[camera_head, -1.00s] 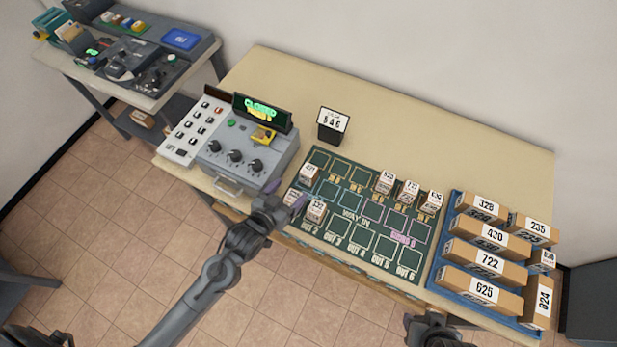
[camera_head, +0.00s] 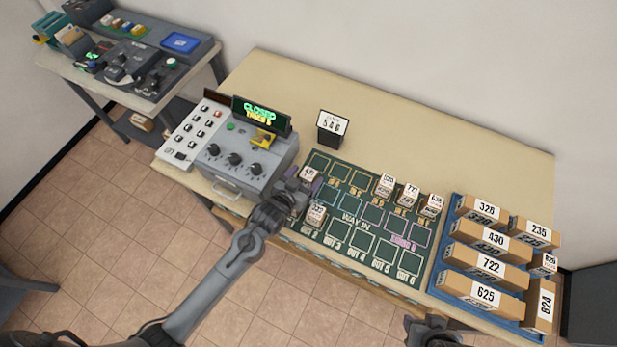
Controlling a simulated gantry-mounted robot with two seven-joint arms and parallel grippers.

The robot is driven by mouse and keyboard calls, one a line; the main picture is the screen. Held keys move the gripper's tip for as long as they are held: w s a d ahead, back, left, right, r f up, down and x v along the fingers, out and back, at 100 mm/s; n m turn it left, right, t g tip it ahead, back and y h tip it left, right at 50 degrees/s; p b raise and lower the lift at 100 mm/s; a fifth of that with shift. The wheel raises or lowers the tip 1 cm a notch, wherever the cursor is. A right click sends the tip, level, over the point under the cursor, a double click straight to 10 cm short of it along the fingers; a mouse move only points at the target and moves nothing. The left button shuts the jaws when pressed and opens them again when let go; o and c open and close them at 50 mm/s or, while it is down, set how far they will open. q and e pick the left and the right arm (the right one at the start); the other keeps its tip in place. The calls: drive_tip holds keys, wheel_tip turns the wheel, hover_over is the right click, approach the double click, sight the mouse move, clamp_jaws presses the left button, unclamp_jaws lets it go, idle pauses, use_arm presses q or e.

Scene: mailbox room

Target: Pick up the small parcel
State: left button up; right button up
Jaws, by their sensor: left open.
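Several small white-topped parcels stand on the green marked mat (camera_head: 334,257). One small parcel (camera_head: 309,174) is at the mat's upper left, and another small parcel (camera_head: 316,214) is at its left front. A third (camera_head: 299,198) lies between them, mostly hidden by my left gripper. My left gripper (camera_head: 297,187) is open over the mat's left edge, with its purple-tipped fingers close to these parcels. I cannot tell whether it touches one. My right gripper (camera_head: 432,328) shows only partly at the bottom edge; its jaws are unclear.
More small parcels (camera_head: 409,194) stand along the mat's back right. A blue tray (camera_head: 440,255) holds long numbered boxes on the right. A grey control box (camera_head: 245,160) with knobs is just left of the gripper. A card stand (camera_head: 332,127) is behind the mat.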

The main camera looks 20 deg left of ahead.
use_arm(q)
drive_tip(key=c, duration=1.2)
